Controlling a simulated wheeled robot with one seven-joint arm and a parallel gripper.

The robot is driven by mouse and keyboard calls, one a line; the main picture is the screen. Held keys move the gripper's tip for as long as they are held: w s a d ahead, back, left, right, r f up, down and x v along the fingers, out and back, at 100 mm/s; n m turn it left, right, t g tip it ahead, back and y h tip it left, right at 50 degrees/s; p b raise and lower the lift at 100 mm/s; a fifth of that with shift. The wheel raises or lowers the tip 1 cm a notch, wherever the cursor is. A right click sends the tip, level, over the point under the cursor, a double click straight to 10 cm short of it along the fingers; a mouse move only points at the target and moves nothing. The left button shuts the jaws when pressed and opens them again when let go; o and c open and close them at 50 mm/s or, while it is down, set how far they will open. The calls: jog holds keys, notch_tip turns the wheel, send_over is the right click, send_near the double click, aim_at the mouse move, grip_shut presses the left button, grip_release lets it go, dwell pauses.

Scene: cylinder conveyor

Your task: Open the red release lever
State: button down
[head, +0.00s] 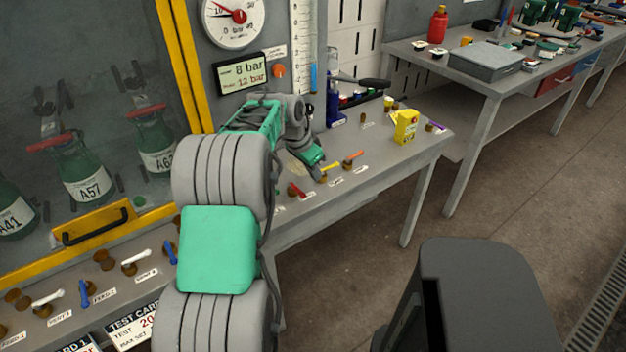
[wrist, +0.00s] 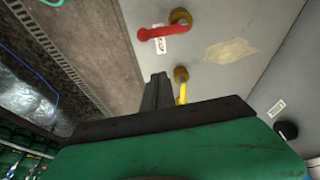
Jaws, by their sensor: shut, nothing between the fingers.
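The red lever (head: 297,190) sits on a brass-coloured valve on the grey bench, with a small white label beside it. In the wrist view the red lever (wrist: 160,32) points left from its brass pivot at the top, apart from my fingers. My gripper (head: 319,173) is low over the bench, close to the red and yellow levers. In the wrist view my gripper (wrist: 158,80) has its dark fingers together with nothing between them. The fingertips are beside the yellow lever (wrist: 182,93), partly covering its area; I cannot tell whether they touch it.
An orange lever (head: 353,155) stands right of the yellow one. A yellow box (head: 405,127) and a blue hand pump (head: 337,105) are farther back on the bench. Blue and white levers line the left side below the glass cabinet (head: 90,130).

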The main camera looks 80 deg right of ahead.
jog(key=v, duration=0.8)
jog(key=shift+w, duration=0.3)
jog(key=shift+a, duration=0.1)
